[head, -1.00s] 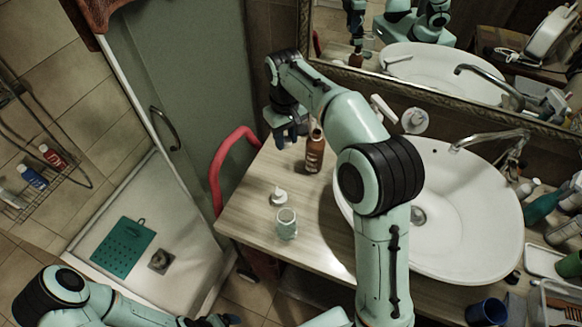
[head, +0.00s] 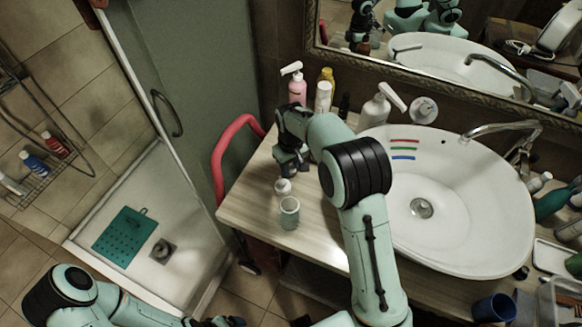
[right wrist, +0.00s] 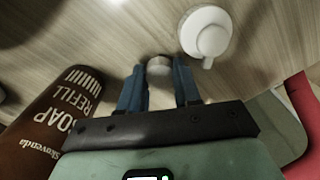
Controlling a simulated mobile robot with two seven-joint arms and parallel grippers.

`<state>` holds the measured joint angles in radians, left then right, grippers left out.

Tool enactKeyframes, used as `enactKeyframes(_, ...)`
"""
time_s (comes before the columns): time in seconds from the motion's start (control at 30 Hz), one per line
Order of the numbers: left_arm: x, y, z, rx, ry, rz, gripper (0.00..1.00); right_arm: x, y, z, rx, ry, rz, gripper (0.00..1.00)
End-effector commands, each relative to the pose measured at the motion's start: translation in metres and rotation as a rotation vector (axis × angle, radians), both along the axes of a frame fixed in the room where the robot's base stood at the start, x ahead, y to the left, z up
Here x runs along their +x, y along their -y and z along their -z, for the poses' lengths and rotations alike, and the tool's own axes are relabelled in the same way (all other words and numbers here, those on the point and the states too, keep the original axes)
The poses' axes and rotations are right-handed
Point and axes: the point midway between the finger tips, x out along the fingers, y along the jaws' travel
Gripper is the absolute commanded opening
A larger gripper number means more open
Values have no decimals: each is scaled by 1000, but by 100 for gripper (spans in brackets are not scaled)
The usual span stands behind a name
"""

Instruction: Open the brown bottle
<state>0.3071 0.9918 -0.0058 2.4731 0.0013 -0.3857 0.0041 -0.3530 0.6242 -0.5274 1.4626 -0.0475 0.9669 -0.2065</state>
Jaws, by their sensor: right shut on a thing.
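The brown bottle (right wrist: 48,125) shows at the left of the right wrist view with the words SOAP REFILL. Its top is out of that view, and in the head view my right arm hides it. My right gripper (head: 290,168) points down over the counter beside the bottle. In the right wrist view, its blue fingers (right wrist: 159,92) are shut on a small pale grey cap (right wrist: 158,66). A white pump top (right wrist: 206,33) lies on the counter just past the fingers; it also shows in the head view (head: 282,186). My left gripper (head: 226,321) is barely visible at the bottom edge.
A clear cup (head: 289,214) stands on the wooden counter (head: 252,205) near the pump top. Pink (head: 297,90) and white (head: 323,97) bottles stand behind my right arm. A white pump bottle (head: 376,112) is by the sink (head: 455,235). A red rail (head: 217,165) borders the counter's left.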

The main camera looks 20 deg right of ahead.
Motion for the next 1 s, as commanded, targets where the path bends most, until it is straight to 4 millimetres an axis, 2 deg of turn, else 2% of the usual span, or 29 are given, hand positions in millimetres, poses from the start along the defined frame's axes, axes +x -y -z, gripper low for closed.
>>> enactKeyframes(0.03,-1,0,1,0,-1,0,89,-1,0,5,0,-2,1,0)
enactKeyframes(0.4,-2,0,2,0,-2,0,89,0,1,8,0,0,1,0)
enactKeyframes(0.43,-1,0,2,1,-2,0,89,0,1,8,0,0,1,39)
enactKeyframes(0.47,-1,0,2,1,-2,0,89,0,0,8,0,0,1,42)
enactKeyframes(0.77,-1,0,1,0,-1,0,89,0,0,6,0,1,0,42)
enactKeyframes(0.87,1,0,-1,0,1,0,89,1,0,-3,1,4,0,42)
enactKeyframes(1.0,3,0,-4,0,3,0,89,2,0,-28,1,7,-1,42)
